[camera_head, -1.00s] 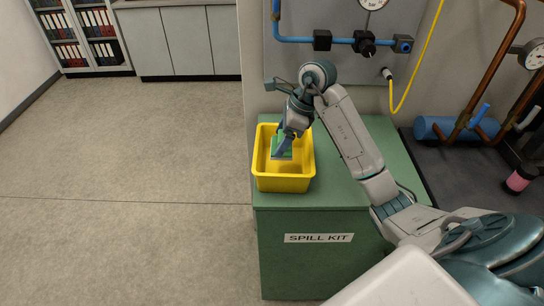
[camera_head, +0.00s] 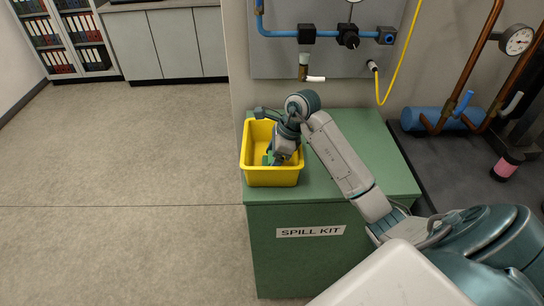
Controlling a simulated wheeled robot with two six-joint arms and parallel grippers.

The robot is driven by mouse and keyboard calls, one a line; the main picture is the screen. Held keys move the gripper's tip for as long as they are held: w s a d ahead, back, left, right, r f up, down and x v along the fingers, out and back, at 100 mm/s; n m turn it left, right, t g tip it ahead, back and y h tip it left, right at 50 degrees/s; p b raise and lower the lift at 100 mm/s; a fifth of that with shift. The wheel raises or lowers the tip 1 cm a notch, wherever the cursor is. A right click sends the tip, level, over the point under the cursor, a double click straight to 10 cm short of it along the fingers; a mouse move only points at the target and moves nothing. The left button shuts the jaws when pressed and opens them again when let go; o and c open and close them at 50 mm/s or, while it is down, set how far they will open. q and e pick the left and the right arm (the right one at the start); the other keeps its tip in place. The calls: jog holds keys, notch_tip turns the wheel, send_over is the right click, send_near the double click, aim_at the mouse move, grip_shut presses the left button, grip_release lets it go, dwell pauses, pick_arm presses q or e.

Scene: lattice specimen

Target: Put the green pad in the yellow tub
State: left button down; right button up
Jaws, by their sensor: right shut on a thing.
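The yellow tub (camera_head: 272,177) stands on the left part of the green spill kit cabinet's top. My right gripper (camera_head: 275,161) reaches down inside the tub, with the arm coming in from the right. A small part of the green pad (camera_head: 265,160) shows at the left side of the gripper, inside the tub. The gripper is shut on the pad and hides most of it. I cannot tell whether the pad touches the tub's floor. My left gripper is not in view.
The green cabinet (camera_head: 345,245) has free room on its top behind and right of the tub. A wall panel with blue pipe (camera_head: 280,33) and a yellow hose (camera_head: 407,60) is behind. A blue cylinder (camera_head: 425,120) and a pink-labelled container (camera_head: 506,166) are at the right.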

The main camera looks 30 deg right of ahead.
jog(key=shift+f, duration=0.1)
jog(key=o, duration=0.5)
jog(key=shift+o, duration=0.9)
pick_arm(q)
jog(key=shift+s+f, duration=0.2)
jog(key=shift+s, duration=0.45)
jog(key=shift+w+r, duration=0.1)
pick_arm(e)
jog(key=shift+r, duration=0.25)
pick_arm(q)
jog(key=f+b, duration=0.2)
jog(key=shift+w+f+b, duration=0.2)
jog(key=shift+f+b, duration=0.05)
jog(key=shift+b, duration=0.1)
pick_arm(e)
jog(key=v, duration=1.1)
jog(key=shift+s+d+r, duration=0.2)
jog(key=shift+r, duration=0.15)
